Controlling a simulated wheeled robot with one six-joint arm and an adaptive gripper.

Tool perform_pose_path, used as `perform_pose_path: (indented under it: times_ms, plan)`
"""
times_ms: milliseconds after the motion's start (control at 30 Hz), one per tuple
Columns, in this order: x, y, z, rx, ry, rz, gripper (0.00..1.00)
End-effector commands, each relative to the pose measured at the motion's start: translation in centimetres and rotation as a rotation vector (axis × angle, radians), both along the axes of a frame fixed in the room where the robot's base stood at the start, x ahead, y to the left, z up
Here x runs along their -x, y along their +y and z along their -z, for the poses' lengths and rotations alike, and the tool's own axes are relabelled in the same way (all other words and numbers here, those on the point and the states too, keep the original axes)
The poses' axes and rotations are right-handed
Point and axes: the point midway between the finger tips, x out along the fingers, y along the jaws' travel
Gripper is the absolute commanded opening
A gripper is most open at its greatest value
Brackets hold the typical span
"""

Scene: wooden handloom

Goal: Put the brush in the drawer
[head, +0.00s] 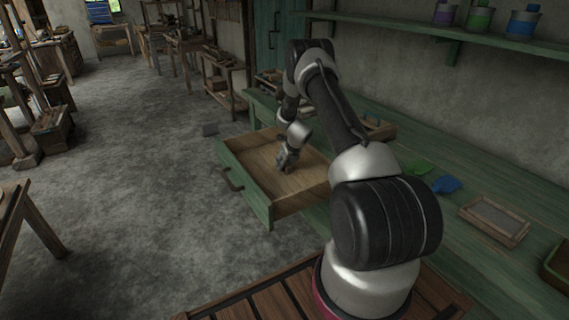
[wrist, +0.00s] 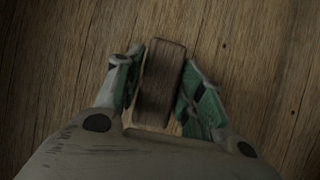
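The open drawer (head: 254,187) has a green front and a bare wooden floor. My gripper (head: 284,164) is low inside it, pointing down near the drawer floor. In the wrist view, the brush (wrist: 160,82) shows as a dark brown wooden block, slightly tilted, over plain wood boards. My gripper (wrist: 163,88) has its two green-padded fingers on either side of the brush. A narrow gap shows at the left finger; the right finger is close to or touching the brush. The brush's underside is hidden. In the head view I cannot make out the brush.
The green bench (head: 460,210) carries a green piece (head: 418,167), a blue piece (head: 446,184) and a wooden frame (head: 494,220). A shelf (head: 420,27) with coloured containers runs along the wall above. The floor left of the drawer is mostly clear.

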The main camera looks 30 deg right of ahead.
Motion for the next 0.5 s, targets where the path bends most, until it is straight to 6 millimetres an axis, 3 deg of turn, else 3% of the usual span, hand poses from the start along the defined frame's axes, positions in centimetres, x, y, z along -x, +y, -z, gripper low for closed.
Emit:
perform_pose_path:
  times_ms: [367, 500]
  plan:
    - [0.0, 0.0, -0.1, 0.000, 0.000, 0.000, 0.55]
    - [0.5, -0.1, -1.3, -0.001, -0.001, 0.001, 0.55]
